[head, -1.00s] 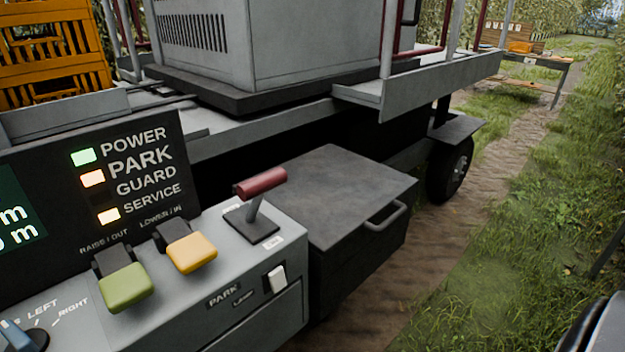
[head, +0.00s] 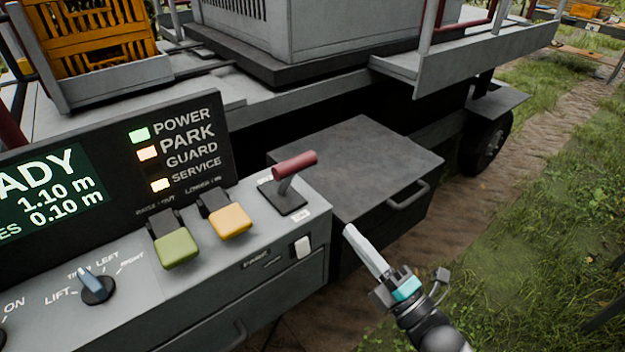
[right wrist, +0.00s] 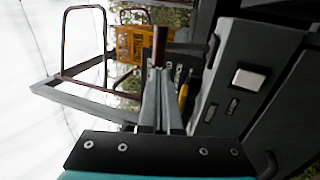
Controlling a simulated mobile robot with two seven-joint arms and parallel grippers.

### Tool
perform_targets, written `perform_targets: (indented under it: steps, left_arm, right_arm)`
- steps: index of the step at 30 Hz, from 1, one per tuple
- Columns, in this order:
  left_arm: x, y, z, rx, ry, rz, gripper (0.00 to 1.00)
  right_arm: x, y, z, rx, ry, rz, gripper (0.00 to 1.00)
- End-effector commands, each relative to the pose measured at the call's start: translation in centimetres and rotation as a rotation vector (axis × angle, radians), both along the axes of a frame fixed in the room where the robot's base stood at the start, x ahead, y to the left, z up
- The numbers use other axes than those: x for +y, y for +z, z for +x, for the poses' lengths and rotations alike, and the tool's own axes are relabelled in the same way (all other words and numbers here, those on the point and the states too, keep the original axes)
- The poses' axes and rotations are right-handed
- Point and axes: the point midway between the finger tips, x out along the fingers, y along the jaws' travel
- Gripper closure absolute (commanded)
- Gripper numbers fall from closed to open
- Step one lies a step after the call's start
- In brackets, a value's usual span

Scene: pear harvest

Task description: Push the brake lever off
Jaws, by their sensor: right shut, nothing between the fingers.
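The brake lever (head: 293,166) has a dark red grip on a grey stem. It rises from a black plate at the right end of the grey control panel (head: 318,218). Its red grip also shows in the right wrist view (right wrist: 160,45), just beyond my fingertips. My right gripper (head: 348,230) is shut and empty. It is in front of the panel's right end, below and right of the lever, and apart from it in the head view. In the right wrist view its fingers (right wrist: 162,84) point toward the lever. My left gripper is not in view.
A green paddle (head: 176,249), a yellow paddle (head: 231,220), a selector knob (head: 97,288) and a white rocker switch (head: 302,247) sit on the panel. The display's PARK light is lit orange. A dark box (head: 365,165) with a handle stands behind the lever. Grass lies to the right.

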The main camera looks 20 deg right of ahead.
Motion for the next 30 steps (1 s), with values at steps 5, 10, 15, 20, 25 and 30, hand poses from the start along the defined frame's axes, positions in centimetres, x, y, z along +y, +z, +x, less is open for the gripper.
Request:
perform_targets:
  steps: [5,10,15,20,25,30]
  left_arm:
    - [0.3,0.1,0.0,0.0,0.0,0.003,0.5]
    - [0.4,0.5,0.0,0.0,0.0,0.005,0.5]
    - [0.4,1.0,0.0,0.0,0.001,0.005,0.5]
    - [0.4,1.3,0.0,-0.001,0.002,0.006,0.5]
    - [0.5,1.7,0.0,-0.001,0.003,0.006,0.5]
    - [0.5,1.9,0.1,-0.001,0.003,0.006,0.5]
  right_arm:
    - [0.2,0.2,0.6,0.0,0.001,0.002,1.0]
    - [0.9,1.0,2.6,-0.002,0.0,0.002,1.0]
    - [1.9,1.8,5.3,-0.001,0.0,0.003,1.0]
    - [2.8,2.7,7.8,-0.002,0.0,0.003,1.0]
    - [3.7,3.4,10.2,0.0,0.0,0.003,1.0]
    - [4.3,3.8,11.8,0.002,-0.001,0.004,1.0]
